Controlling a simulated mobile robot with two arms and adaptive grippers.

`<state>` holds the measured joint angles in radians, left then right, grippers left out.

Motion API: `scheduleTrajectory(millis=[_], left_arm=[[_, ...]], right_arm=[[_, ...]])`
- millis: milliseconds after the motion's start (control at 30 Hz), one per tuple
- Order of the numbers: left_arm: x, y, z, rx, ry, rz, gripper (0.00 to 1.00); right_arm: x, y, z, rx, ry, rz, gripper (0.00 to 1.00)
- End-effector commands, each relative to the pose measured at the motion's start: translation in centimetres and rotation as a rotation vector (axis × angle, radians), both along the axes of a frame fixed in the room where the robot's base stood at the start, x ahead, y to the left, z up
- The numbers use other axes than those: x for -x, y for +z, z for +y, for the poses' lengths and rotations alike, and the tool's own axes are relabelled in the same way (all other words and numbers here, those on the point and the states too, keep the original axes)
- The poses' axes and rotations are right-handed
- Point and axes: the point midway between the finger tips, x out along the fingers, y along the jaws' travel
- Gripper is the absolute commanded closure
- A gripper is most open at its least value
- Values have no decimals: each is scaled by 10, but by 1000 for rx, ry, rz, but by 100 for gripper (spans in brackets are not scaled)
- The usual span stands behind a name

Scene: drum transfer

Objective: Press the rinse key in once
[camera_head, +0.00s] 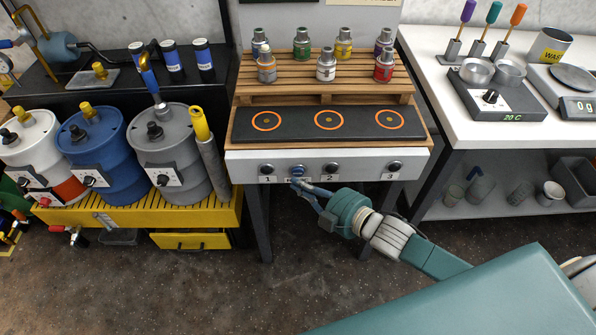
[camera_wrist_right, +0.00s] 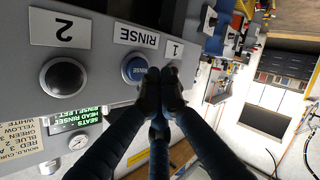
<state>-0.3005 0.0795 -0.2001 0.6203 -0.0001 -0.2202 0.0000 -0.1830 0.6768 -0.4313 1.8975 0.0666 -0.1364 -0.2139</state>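The rinse key (camera_head: 297,170) is a blue round button on the front of the pale panel, between the knobs labelled 1 and 2. In the right wrist view, the blue key (camera_wrist_right: 135,68) shows beside its RINSE label. My right gripper (camera_head: 299,183) is just below and in front of the key. In the wrist view, its two dark fingertips (camera_wrist_right: 161,82) are together, with nothing seen between them, and overlap the key's edge. I cannot tell whether they touch it or whether it is pressed in. My left gripper is not in view.
Dark knobs (camera_head: 330,169) sit on the same panel. Above it are a black strip with orange rings (camera_head: 328,134) and several small bottles on a wooden rack (camera_head: 287,92). Drums on a yellow pallet (camera_head: 130,218) stand left; a white bench (camera_head: 450,110) stands right.

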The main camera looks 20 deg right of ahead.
Motion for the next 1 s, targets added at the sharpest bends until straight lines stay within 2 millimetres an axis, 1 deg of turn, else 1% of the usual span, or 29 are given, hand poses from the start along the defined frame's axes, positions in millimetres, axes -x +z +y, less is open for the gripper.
scheduleTrajectory(millis=[33, 300, 433, 567, 1000], left_arm=[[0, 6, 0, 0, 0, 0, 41], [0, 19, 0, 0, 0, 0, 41], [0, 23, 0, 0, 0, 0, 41], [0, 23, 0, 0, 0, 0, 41], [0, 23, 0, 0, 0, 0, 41]], right_arm=[[6, 3, 2, -2, -1, 3, 100], [32, 2, 9, -1, 0, 2, 100], [41, 2, 12, -2, -1, 0, 100], [44, 1, 12, 1, 0, -1, 100], [44, 1, 12, 1, 0, -1, 100]])
